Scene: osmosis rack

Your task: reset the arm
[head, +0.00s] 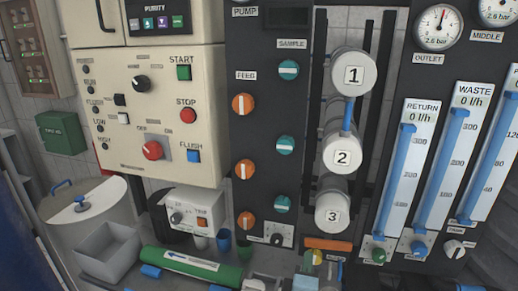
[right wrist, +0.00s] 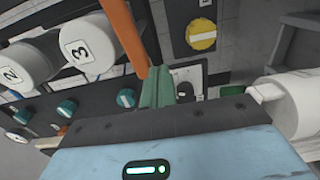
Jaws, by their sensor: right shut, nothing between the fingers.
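My right gripper (right wrist: 157,72) shows in the right wrist view as two green fingers pressed together, with nothing between them. The fingers point up in the picture, beside an orange bar (right wrist: 124,38); I cannot tell whether they touch it. A yellow round knob (right wrist: 201,35) is beyond the fingertips to the right. In the head view my right gripper is low in the picture, too small and crowded to make out well. My left gripper is not in view.
White cylinders numbered 1 (head: 353,74), 2 (head: 342,153) and 3 (head: 332,213) stand on the dark rack. Flow meters (head: 410,165) are to the right. A cream control box (head: 150,110), a green cylinder (head: 190,266) and a grey open bin (head: 106,250) are to the left.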

